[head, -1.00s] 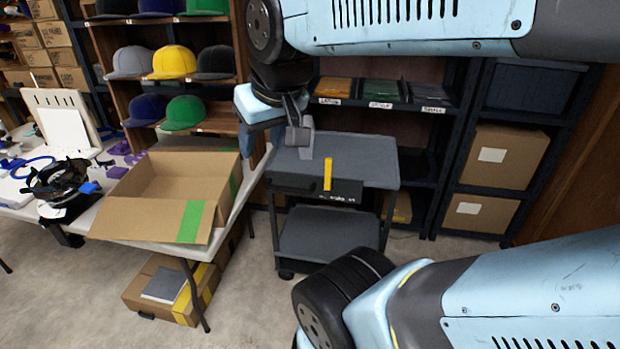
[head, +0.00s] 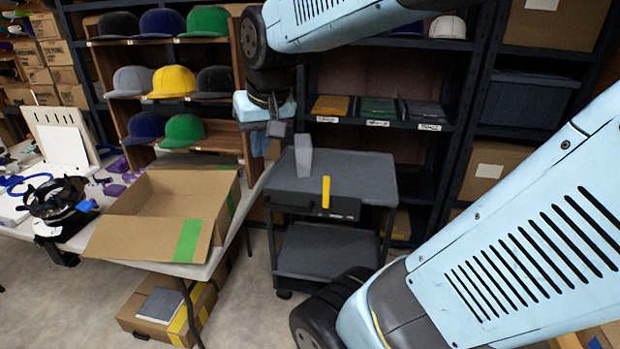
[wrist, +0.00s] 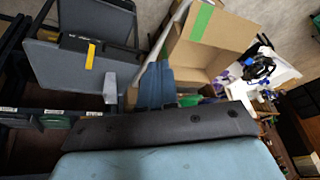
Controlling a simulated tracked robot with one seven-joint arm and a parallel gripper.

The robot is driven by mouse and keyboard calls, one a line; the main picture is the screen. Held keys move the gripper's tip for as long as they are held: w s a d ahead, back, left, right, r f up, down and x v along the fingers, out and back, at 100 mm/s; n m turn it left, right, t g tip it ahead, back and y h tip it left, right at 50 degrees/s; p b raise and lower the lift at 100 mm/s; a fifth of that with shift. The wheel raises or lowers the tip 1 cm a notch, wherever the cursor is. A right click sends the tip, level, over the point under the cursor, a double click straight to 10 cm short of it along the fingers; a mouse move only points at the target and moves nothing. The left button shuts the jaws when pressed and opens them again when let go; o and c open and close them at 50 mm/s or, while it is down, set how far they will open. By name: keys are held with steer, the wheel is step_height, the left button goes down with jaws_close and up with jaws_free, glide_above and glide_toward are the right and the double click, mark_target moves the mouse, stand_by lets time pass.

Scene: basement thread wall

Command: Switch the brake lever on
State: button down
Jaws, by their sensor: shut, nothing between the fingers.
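The brake lever (head: 326,192) is a yellow upright bar at the front edge of a grey cart (head: 345,172). It rises from a dark front panel (head: 337,208). The lever's lower end is hard to make out.
An open cardboard box (head: 160,240) stands on a white table (head: 230,250) left of the cart. A cap shelf (head: 240,60) and a dark shelf with trays (head: 440,150) stand behind. Bare floor lies in front of the cart.

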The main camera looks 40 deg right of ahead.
steer(key=w+d+f+m+g+h, duration=0.3)
steer(key=w+d+f+m, duration=0.1)
steer(key=w+d+f, duration=0.7)
steer(key=w+d+f+m+g+h, duration=0.2)
steer(key=w+d+f+m+h, duration=0.2)
steer(key=w+d+f, duration=0.8)
steer(key=w, duration=0.5)
steer(key=shift+w+d+f+m+g, duration=0.15)
steer(key=shift+d+f+m+g, duration=0.15)
steer(key=shift+d+m+g, duration=0.1)
steer(key=s+d+f, duration=0.4)
steer(key=d+f, duration=0.4)
steer(key=shift+d, duration=0.3)
